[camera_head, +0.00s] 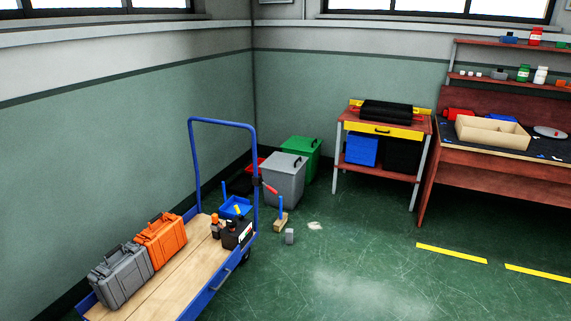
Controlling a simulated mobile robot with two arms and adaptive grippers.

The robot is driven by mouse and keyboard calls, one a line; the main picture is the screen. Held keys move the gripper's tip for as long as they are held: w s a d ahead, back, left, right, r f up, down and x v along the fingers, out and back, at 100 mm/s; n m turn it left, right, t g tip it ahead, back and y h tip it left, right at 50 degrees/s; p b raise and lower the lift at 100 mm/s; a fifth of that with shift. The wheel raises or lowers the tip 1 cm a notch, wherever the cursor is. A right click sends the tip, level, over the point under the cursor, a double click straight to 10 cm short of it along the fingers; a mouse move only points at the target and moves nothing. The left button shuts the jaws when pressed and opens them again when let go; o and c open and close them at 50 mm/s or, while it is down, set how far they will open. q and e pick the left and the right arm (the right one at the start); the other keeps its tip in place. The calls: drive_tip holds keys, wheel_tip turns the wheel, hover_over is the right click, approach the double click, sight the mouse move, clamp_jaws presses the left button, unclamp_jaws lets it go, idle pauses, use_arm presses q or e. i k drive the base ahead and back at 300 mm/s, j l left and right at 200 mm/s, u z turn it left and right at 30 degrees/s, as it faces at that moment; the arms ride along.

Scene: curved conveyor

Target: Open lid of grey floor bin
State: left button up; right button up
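The grey floor bin (283,182) stands on the green floor near the room corner. Its grey lid (284,161) lies closed on top and has a dark handle. The bin stands in front of a green bin (302,150) and beside a red bin that is mostly hidden behind it. The blue cart handle stands close to its left side. Neither of my grippers shows in the view.
A blue flatbed cart (205,307) carries a grey case (122,277), an orange case (161,241) and bottles. A broom-like tool (280,221) and a small grey block (289,236) are on the floor before the bin. Open floor lies to the right, before a wheeled-looking side table (425,128) and workbench.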

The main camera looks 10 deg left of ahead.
sight(288, 163)
drive_tip(key=i+z, duration=0.15)
drive_tip(key=i, duration=2.25)
drive_tip(key=i+l+u, duration=0.15)
drive_tip(key=i+u, duration=0.25)
drive_tip(key=i, duration=0.15)
drive_tip(key=i+l+u, duration=0.25)
drive_tip(key=i+u, duration=0.15)
drive_tip(key=i+l+u, duration=0.35)
drive_tip(key=i+l, duration=0.1)
drive_tip(key=i, duration=0.1)
